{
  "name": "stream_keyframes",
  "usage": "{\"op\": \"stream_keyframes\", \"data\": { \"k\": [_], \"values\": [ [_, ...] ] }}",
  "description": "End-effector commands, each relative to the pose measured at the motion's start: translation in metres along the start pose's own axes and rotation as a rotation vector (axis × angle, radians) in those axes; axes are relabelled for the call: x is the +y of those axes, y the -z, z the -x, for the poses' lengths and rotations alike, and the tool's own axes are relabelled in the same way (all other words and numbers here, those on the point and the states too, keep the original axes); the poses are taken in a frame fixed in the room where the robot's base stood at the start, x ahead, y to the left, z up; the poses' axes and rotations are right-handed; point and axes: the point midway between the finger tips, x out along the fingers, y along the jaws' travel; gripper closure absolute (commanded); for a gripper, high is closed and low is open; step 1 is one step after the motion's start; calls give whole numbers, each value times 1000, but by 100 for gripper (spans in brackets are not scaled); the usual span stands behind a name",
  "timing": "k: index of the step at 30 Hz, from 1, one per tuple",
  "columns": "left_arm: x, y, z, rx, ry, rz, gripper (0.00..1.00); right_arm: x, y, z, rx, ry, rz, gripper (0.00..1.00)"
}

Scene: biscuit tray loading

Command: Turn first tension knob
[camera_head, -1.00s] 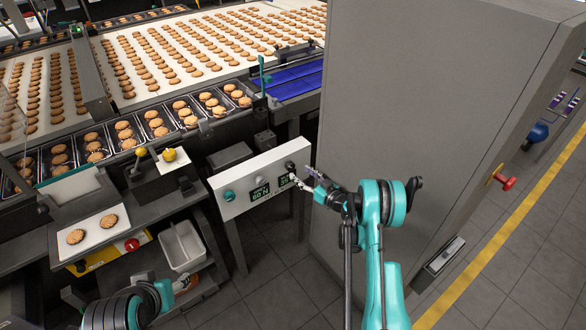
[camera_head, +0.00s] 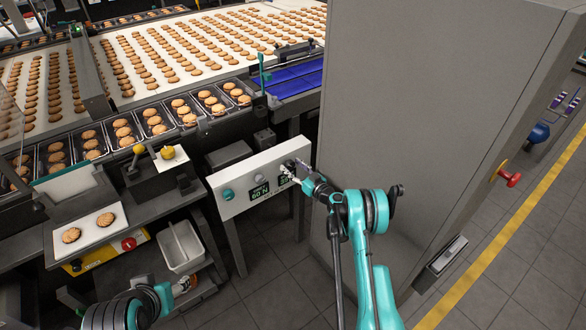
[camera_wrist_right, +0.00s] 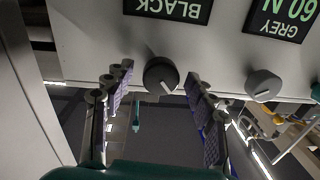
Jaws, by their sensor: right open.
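A white control panel (camera_head: 243,187) stands on legs in front of the grey cabinet. It carries a teal knob (camera_head: 228,194), a grey knob and, at its right end, a black knob (camera_head: 289,164). In the right wrist view the panel shows upside down, with the black knob (camera_wrist_right: 160,75) under the label BLACK and the grey knob (camera_wrist_right: 263,85) beside the GREY 60 N display (camera_wrist_right: 280,18). My right gripper (camera_wrist_right: 160,100) is open, its fingers on either side of the black knob; contact cannot be told.
The tall grey cabinet (camera_head: 410,110) rises close to my right arm, with a red button (camera_head: 510,179) on its side. A biscuit conveyor (camera_head: 120,70) and filled trays lie behind. A side bench with two biscuits on a white plate (camera_head: 90,228) stands left; a white bin (camera_head: 183,245) sits below.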

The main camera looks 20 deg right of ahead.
Motion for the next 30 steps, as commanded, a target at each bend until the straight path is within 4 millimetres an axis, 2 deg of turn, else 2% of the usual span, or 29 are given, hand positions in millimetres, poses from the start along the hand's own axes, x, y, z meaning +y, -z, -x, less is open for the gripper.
{"op": "stream_keyframes", "data": {
  "k": [2,6,8,20,30],
  "values": [
    [0,0,0,0,0,0,44,0,0,0,0,0,0,44],
    [0,0,0,0,0,0,44,0,0,0,0,0,0,81],
    [0,0,0,0,0,0,44,0,0,0,0,0,0,94],
    [0,0,0,0,0,0,44,0,0,0,3,0,-50,94],
    [0,0,0,0,0,0,44,0,0,0,18,2,-288,94]
  ]
}}
